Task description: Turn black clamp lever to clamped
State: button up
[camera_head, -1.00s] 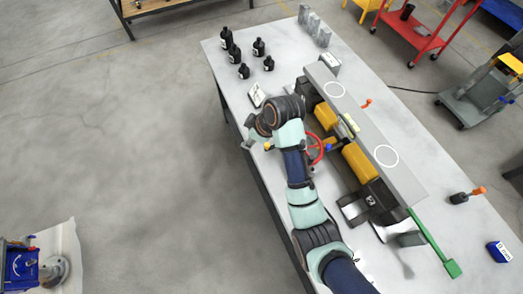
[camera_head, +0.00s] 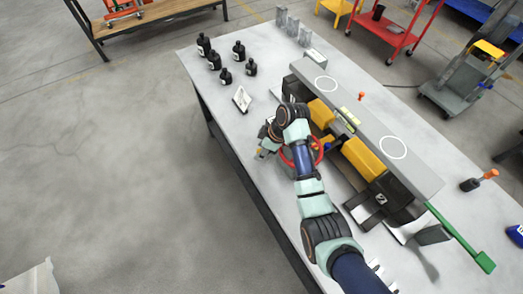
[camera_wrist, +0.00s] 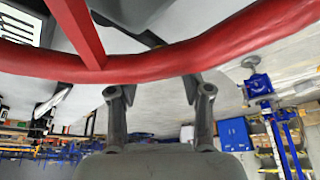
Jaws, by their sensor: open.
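My gripper (camera_wrist: 158,90) is open, with its two fingers apart and nothing seen held between them. The red handwheel (camera_wrist: 225,42) crosses the wrist view just beyond the fingertips; whether they touch its rim I cannot tell. Behind the wheel, a dark round part (camera_wrist: 130,10) and a dark bar show partly; I cannot tell whether either is the black clamp lever. In the head view, the handwheel (camera_head: 319,153) is partly covered by my arm, on the near side of the grey and yellow screw-jack machine (camera_head: 362,128). The clamp lever is not clearly visible there.
Black bottles (camera_head: 214,60) and a small white sign (camera_head: 242,99) stand at the table's far left. A green bar (camera_head: 460,240) sticks out at the machine's right end. An orange-handled tool (camera_head: 478,181) lies further right. The table's left strip is mostly clear.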

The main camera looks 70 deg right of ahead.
grip_shut()
